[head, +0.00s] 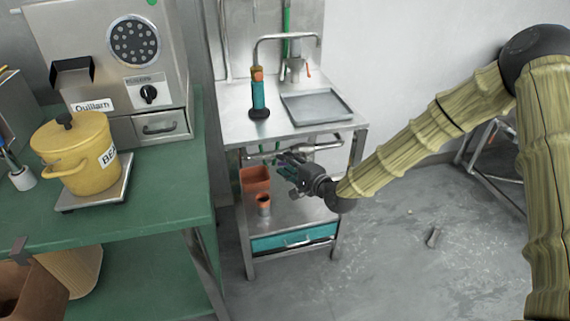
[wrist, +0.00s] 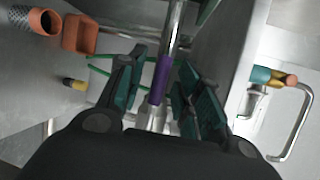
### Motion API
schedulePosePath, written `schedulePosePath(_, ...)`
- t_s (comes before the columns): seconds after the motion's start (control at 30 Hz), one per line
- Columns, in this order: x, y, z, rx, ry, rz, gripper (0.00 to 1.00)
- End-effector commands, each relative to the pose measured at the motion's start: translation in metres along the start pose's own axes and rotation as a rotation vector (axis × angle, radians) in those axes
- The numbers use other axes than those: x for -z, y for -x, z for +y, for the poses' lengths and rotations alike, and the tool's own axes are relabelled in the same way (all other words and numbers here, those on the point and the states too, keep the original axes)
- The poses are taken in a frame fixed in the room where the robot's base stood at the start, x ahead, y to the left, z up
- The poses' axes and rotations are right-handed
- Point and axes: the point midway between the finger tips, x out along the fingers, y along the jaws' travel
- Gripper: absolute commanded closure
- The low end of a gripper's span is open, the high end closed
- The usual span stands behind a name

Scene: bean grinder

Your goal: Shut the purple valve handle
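The purple valve handle (wrist: 161,80) shows in the wrist view as a purple sleeve on a metal bar. It lies between the two dark green-padded fingers of my gripper (wrist: 163,66). The fingers are spread, with a visible gap on each side of the handle, so they appear not to grip it. In the head view my gripper (head: 287,163) is just below the metal sink table, beside the pipe under its top. The purple handle cannot be made out there.
The sink table (head: 236,122) bears a grey tray (head: 316,108) and a teal-orange tool (head: 259,95). Orange containers (head: 255,179) (head: 264,204) stand on its lower shelf. A green bench (head: 180,190) with a yellow pot (head: 75,155) is at left. Floor at right is mostly clear.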

Motion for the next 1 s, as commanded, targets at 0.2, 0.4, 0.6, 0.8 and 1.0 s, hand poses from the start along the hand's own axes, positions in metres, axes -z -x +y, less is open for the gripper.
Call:
schedulePosePath(0.2, 0.0000, -0.0111, 0.0004, 0.000, 0.001, 0.000, 0.65)
schedulePosePath(0.4, 0.0000, -0.0118, 0.0002, 0.000, 0.000, 0.000, 0.65)
schedulePosePath(0.6, 0.0002, -0.0116, 0.0001, 0.000, 0.000, 0.001, 0.89)
schedulePosePath(0.8, 0.0003, -0.0115, 0.0001, 0.000, 0.000, 0.001, 1.00)
schedulePosePath(1.0, 0.0007, -0.0112, 0.0001, 0.003, -0.008, 0.000, 1.00)
